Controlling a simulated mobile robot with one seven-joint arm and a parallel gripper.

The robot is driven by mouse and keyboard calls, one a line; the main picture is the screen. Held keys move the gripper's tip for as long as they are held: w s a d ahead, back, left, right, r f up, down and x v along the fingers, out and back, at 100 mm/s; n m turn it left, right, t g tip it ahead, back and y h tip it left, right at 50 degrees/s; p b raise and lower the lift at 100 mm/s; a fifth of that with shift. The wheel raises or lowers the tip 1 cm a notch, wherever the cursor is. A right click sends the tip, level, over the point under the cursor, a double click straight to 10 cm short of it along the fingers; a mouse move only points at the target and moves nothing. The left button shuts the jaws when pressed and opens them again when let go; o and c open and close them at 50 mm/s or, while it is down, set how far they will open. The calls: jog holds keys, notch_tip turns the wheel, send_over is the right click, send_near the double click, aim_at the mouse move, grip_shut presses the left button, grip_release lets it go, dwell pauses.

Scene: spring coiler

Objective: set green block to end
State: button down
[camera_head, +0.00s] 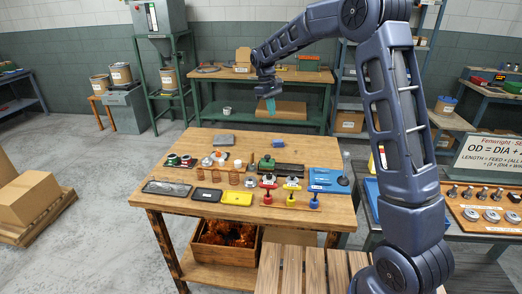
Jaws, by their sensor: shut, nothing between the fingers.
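A small green block (266,161) with a rounded top sits at the left end of a dark, flat rail-like fixture (289,170) on the wooden table. It is small in the picture and its details are hard to make out.
The wooden table (195,143) also holds a yellow tray (236,198), dark trays (166,188), coiled springs, red, yellow and blue knobbed pieces, and a blue board (325,181). A green-framed bench (212,113) stands behind.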

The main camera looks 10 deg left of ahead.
jog(key=a+f+n+h, duration=0.1)
jog(key=a+f+n, duration=0.1)
jog(key=a+f, duration=0.6)
jog(key=shift+w+a+f+g, duration=0.3)
jog(key=shift+w+a, duration=0.15)
jog(key=shift+a, duration=0.75)
send_over(265, 160)
jog(key=a, duration=0.2)
jog(key=shift+w+f, duration=0.2)
jog(key=shift+f, duration=2.3)
jog(key=shift+w+f, duration=0.15)
jog(key=shift+f, duration=2.35)
jog(key=shift+d, duration=0.1)
